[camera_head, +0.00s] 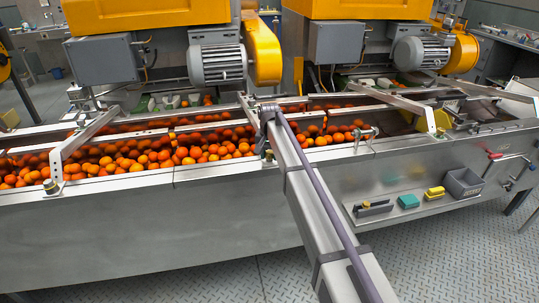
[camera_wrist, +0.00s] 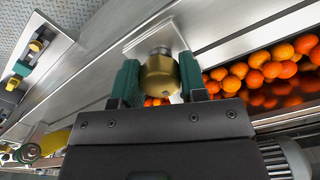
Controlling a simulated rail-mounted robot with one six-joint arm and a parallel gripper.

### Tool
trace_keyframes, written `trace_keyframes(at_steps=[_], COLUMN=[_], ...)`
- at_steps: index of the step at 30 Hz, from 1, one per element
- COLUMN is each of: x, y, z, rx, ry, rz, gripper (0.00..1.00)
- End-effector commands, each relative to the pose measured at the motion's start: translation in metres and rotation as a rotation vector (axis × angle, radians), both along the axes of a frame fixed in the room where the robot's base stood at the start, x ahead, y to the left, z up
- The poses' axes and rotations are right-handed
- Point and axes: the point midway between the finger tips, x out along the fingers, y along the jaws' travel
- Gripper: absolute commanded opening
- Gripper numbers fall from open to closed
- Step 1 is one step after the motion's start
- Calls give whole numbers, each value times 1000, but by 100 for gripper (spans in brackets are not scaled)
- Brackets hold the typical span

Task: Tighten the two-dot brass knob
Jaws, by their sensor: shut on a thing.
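In the wrist view my gripper (camera_wrist: 160,85) has its two dark green fingers on either side of a brass knob (camera_wrist: 160,72), closed against it. This knob sits on a pale metal bracket plate at the trough's rim. Its marking dots are not visible. In the head view my gripper is hidden by my arm. Other brass knobs show there: one at the left (camera_head: 50,187) and one at the right (camera_head: 441,133), each at the foot of a bracket on the front rim. Their dots are too small to read.
Oranges (camera_head: 130,160) fill the long metal trough behind the front rim (camera_head: 110,185). A small shelf (camera_head: 405,212) on the front panel holds a teal block (camera_head: 408,201), a yellow block (camera_head: 434,193) and a grey bin (camera_head: 463,184). Grey motors (camera_head: 217,62) stand behind.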

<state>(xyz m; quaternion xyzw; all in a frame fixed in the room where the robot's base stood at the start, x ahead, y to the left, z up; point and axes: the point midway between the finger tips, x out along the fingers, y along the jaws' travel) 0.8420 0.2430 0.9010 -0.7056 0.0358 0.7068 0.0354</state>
Motion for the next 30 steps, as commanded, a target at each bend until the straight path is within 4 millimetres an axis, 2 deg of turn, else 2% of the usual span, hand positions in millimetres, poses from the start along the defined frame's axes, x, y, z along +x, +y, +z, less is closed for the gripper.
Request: trace_keyframes(at_steps=[18,19,27,30], x=[2,2,1,1], y=[1,1,0,0], z=[1,1,0,0], rx=[1,1,1,1], ry=[-4,-4,-2,-2], rz=[-51,-51,-50,-50], gripper=[16,40,65,65])
